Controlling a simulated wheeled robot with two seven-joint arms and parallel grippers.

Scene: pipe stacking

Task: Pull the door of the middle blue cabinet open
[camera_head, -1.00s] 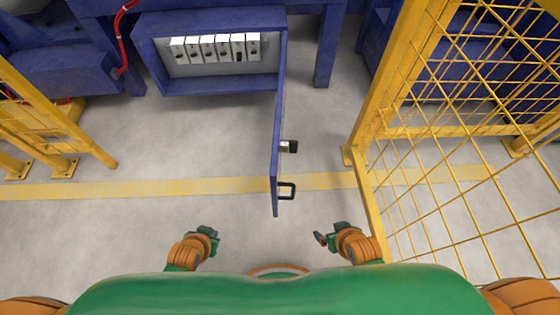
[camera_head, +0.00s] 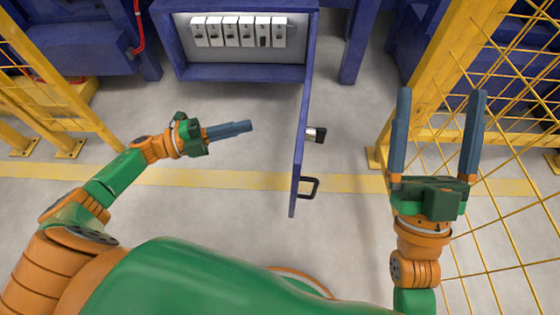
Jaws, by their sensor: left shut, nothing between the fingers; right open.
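The blue cabinet (camera_head: 240,73) is at the top middle of the head view, with its inside showing. Its blue door (camera_head: 300,150) stands swung out toward me, seen nearly edge-on. A black handle (camera_head: 309,188) and a latch (camera_head: 317,135) are on the door's right face. My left gripper (camera_head: 248,126) is shut and empty, left of the door and apart from it, pointing right. My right gripper (camera_head: 438,95) is open and empty, right of the door, its two fingers pointing away from me. It touches neither door nor handle.
Several white switches (camera_head: 240,31) line the cabinet's inside. A yellow mesh fence (camera_head: 490,130) stands close at the right, near my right arm. Another yellow fence (camera_head: 70,90) is at the left. The grey floor around the door is clear.

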